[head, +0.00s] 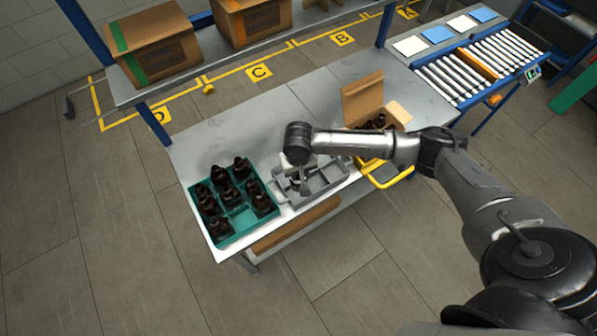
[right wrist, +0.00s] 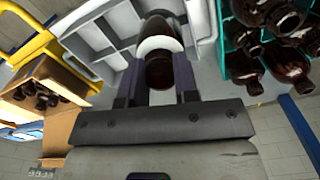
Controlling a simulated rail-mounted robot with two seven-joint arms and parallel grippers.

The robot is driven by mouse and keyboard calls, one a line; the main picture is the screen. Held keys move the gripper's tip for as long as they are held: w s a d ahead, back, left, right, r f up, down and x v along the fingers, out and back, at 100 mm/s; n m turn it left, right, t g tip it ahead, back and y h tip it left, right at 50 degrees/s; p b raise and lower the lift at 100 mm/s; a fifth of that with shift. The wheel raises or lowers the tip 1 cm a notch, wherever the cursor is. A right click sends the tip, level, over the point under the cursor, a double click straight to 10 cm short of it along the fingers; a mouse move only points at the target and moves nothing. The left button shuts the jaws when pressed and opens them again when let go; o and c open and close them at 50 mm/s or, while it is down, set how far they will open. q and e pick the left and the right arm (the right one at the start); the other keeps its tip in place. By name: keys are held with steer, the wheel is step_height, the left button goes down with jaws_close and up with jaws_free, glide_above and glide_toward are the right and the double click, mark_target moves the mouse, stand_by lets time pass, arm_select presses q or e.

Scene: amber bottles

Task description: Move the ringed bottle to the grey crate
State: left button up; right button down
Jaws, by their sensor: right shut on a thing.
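My right gripper (right wrist: 158,82) is shut on a dark amber bottle (right wrist: 158,72) with a white ring (right wrist: 160,46) around it. In the head view the right gripper (head: 300,178) points down at the left part of the grey crate (head: 325,186), below its wrist. The grey crate has several compartments, and it also shows in the right wrist view (right wrist: 95,40), behind and beside the held bottle. I cannot tell whether the bottle touches the crate floor. The compartments I can see in the wrist view look empty. My left gripper is not in view.
A teal crate (head: 233,238) with several amber bottles stands close left of the grey crate. An open cardboard box (head: 362,98) with bottles and a yellow handle (head: 390,182) are on the right. A shelf (head: 200,72) with cartons (head: 155,45) runs behind. The table's back left is clear.

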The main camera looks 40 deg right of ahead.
mark_target(298, 179)
steer(key=shift+f+b, duration=1.6)
steer(key=shift+b, duration=0.65)
steer(key=shift+f+p, duration=0.1)
steer(key=shift+p, duration=0.25)
steer(key=shift+f, duration=1.5)
steer(key=shift+f, duration=0.7)
steer(key=shift+f, duration=0.15)
